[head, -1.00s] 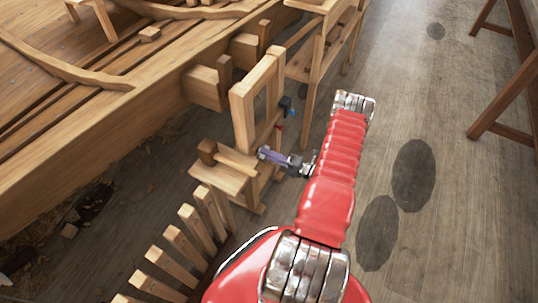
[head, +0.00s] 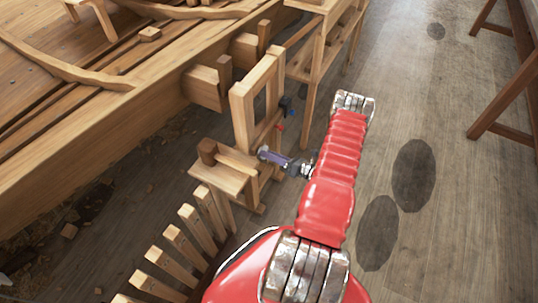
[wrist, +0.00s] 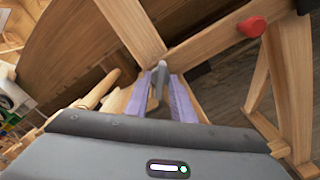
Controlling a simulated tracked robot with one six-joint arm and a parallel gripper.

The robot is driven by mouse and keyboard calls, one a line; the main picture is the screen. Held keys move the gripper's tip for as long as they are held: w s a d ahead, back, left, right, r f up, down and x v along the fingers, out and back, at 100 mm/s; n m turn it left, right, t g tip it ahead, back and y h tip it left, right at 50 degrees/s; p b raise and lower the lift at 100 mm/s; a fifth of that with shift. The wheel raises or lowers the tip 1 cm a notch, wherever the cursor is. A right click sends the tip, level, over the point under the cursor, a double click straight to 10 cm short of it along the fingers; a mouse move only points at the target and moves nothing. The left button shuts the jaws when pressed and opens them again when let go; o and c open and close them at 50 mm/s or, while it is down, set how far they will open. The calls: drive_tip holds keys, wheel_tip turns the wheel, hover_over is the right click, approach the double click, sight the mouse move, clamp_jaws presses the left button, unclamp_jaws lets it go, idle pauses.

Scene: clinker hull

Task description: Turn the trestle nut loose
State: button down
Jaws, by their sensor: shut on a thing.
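The trestle (head: 240,120) is a light wooden frame beside the hull. It stands upright on a block-like foot. My gripper (head: 263,154) reaches in from the right, its purple fingers at the trestle's lower front. In the wrist view my gripper (wrist: 168,95) has its two purple fingers on either side of a grey metal piece, the trestle nut (wrist: 158,78), and is shut on it. The nut lies close against the wooden frame. Most of it is hidden by the fingers in the head view.
A row of wooden slats (head: 183,245) stands in front. The hull (head: 90,110) fills the left. The floor (head: 430,150) at right is mostly open.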

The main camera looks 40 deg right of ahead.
drive_tip(key=shift+f+n, duration=0.15)
drive_tip(key=shift+n, duration=0.45)
drive_tip(key=c, duration=1.8)
unclamp_jaws()
drive_tip(key=shift+c, duration=0.2)
drive_tip(key=shift+s, duration=0.1)
drive_tip(key=v, duration=1.3)
drive_tip(key=shift+s, duration=0.3)
drive_tip(key=shift+d+n, duration=0.1)
drive_tip(key=shift+n, duration=0.2)
